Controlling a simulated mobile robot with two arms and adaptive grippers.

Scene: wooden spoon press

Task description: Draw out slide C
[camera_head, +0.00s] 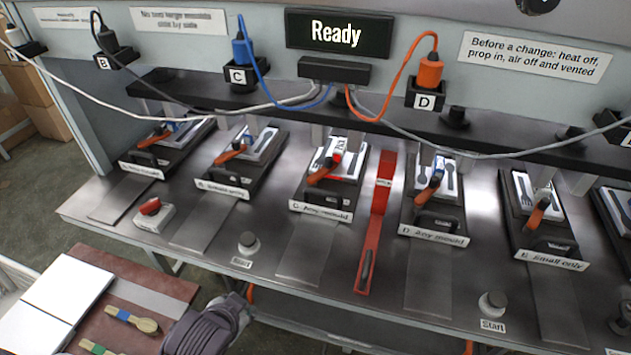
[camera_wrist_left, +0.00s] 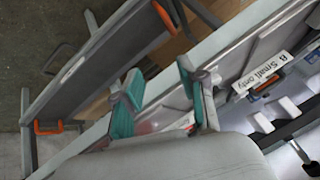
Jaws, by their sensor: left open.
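Slide C (camera_head: 320,211), labelled "C Any mould", sits in the middle of the press bench in the head view. It is a dark carriage with a black handle at its front and a pale mould (camera_head: 350,165) with utensil shapes. Slide C cannot be made out in that view. My right gripper is not seen.
Slides B (camera_head: 222,190), D (camera_head: 432,236) and E (camera_head: 550,258) flank slide C. A red bar (camera_head: 371,245) lies between C and D. A Start button (camera_head: 248,243) and red button (camera_head: 150,206) stand at the front. A bare metal plate (camera_head: 305,255) lies before slide C.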

